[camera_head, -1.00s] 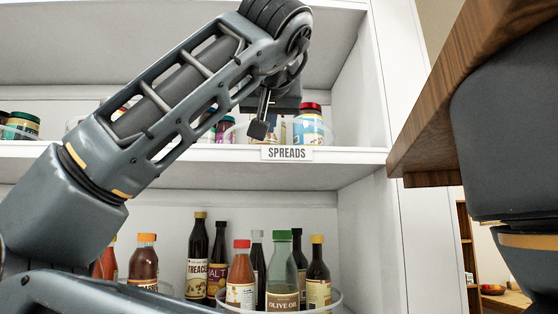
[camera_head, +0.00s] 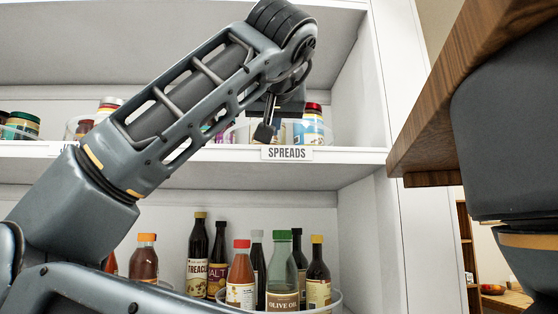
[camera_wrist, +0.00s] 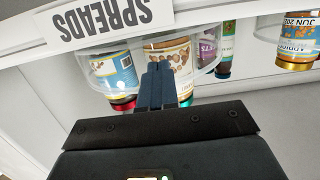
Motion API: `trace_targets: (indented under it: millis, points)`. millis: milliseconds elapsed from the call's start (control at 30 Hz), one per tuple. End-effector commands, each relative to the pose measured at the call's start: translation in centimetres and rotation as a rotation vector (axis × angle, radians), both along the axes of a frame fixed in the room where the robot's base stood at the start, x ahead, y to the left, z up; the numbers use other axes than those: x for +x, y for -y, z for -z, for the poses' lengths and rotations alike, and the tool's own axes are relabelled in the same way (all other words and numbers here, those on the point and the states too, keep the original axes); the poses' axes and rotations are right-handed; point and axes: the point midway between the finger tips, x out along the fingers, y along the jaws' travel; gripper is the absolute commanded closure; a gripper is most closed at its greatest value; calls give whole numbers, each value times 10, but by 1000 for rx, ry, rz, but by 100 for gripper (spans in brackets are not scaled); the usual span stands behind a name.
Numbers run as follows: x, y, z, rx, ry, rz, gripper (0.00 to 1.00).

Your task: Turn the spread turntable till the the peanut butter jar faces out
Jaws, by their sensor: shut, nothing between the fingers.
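The spread turntable, with a clear rim (camera_wrist: 118,47), stands on the shelf behind the SPREADS label (camera_head: 287,154). A red-lidded jar (camera_head: 309,127) stands at its right in the head view; the wrist view shows this jar (camera_wrist: 112,73) with a blue and brown label. Beside it is a jar with a nut-patterned label (camera_wrist: 170,52) and a green lid, partly behind my fingers. I cannot read which jar is peanut butter. A purple-labelled jar (camera_wrist: 208,48) is further along. My gripper (camera_head: 264,132) is shut and empty at the turntable's front; contact with the rim is unclear.
Another clear turntable holds a jar (camera_wrist: 298,42) at the right of the wrist view. The shelf below carries bottles, including an olive oil bottle (camera_head: 283,275). The shelf's side wall (camera_head: 357,95) stands to the right, and a wooden top (camera_head: 440,110) juts in there.

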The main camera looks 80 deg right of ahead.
Motion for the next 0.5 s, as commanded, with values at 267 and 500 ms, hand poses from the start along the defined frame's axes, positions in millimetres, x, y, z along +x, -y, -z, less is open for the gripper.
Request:
trace_targets:
  millis: [267, 500]
  points:
    - [-15, 2, 0, 1, 2, 1, 100]
    - [-26, 3, 0, 0, 1, 0, 100]
